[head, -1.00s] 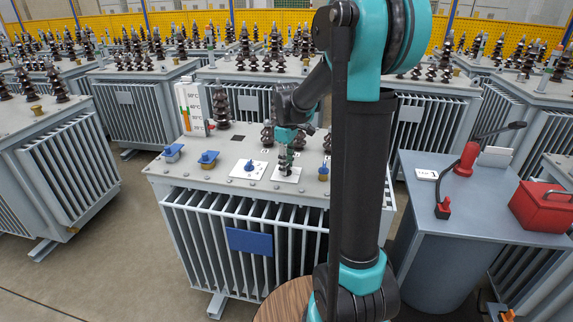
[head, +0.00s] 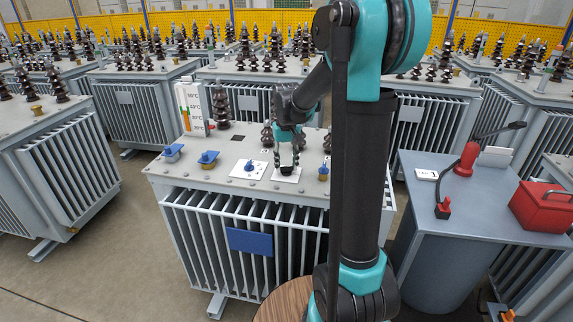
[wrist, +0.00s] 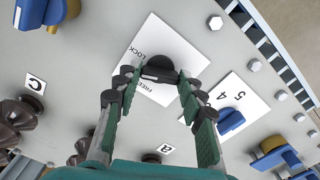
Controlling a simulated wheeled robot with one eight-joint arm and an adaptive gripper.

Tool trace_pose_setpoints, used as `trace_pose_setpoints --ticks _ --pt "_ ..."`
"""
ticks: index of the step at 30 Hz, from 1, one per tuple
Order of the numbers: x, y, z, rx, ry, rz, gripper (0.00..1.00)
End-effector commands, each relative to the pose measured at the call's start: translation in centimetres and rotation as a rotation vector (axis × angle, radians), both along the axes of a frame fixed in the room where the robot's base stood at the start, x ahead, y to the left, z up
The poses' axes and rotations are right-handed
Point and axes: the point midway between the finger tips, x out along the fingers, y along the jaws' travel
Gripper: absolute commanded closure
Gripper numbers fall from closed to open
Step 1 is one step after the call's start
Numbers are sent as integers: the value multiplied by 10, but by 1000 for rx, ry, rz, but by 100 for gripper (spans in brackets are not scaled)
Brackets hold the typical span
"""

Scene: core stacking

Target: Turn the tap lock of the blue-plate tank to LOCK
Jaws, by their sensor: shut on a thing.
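The tank with the blue plate (head: 249,241) stands at the centre of the head view. On its grey top lies a white card (wrist: 190,58) printed LOCK and FREE; it also shows in the head view (head: 287,177). The black tap-lock knob (wrist: 158,68) stands on this card. A short pale mark shows on the knob's near side, by the word FREE; I cannot tell exactly which word it points to. My gripper (wrist: 158,77) reaches down over the card, shut on the knob with a finger on each side. In the head view my gripper (head: 287,166) partly hides the knob.
Left of it stand a second white card with a blue knob (head: 250,166), a blue-handled brass valve (head: 208,158) and a thermometer board (head: 192,108). Dark ribbed insulators (head: 268,136) rise behind. A side table (head: 440,205) with a red box (head: 541,206) stands right.

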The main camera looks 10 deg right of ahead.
Motion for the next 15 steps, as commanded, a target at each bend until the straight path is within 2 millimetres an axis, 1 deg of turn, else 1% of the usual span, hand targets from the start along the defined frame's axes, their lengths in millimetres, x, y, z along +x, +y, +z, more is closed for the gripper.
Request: trace_pose_setpoints --ticks 6,15 --pt "0 0 0 0 -1 -183 90" --pt "0 0 0 0 -1 -364 90"
